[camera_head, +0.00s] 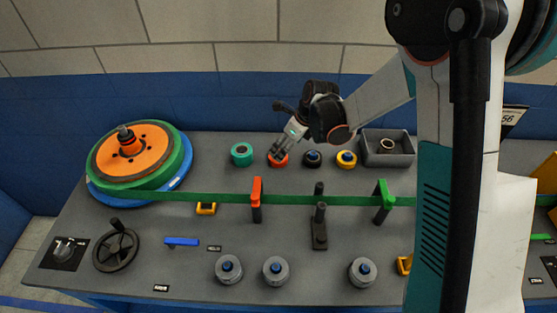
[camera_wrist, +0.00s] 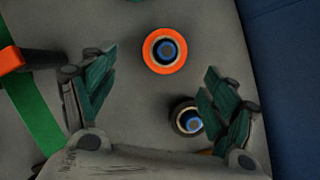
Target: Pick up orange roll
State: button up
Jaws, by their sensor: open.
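The orange roll (camera_head: 278,161) sits on the grey panel in the back row, between a teal roll and a black roll. In the head view my gripper (camera_head: 279,153) is right above it and hides part of it. In the wrist view the orange roll (camera_wrist: 166,50) shows whole, a ring with a blue-capped peg in its middle. My gripper (camera_wrist: 155,88) is open and empty, with its two green fingers spread wide. The roll lies ahead of the fingertips, between their lines. I see no contact.
The black roll (camera_head: 312,159) stands close on the right; in the wrist view the black roll (camera_wrist: 187,118) lies beside my right finger. The teal roll (camera_head: 242,154), yellow roll (camera_head: 346,160) and grey bin (camera_head: 402,157) share the row. A green strap (camera_head: 220,198) with an orange clamp (camera_head: 257,191) runs in front.

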aim_at(274, 164)
jog(key=x, duration=0.2)
jog(key=shift+w+a+f, duration=0.1)
jog(key=shift+w+f, duration=0.05)
jog(key=shift+f, duration=0.2)
jog(key=shift+w+b+x, duration=0.15)
jog(key=shift+b+x, duration=0.45)
jog(key=shift+x, duration=0.75)
jog(key=shift+w+b+x, duration=0.2)
jog(key=shift+b+x, duration=0.35)
jog(key=shift+x, duration=0.8)
jog(key=shift+r, duration=0.15)
jog(key=shift+c, duration=0.3)
jog(key=c, duration=1.1)
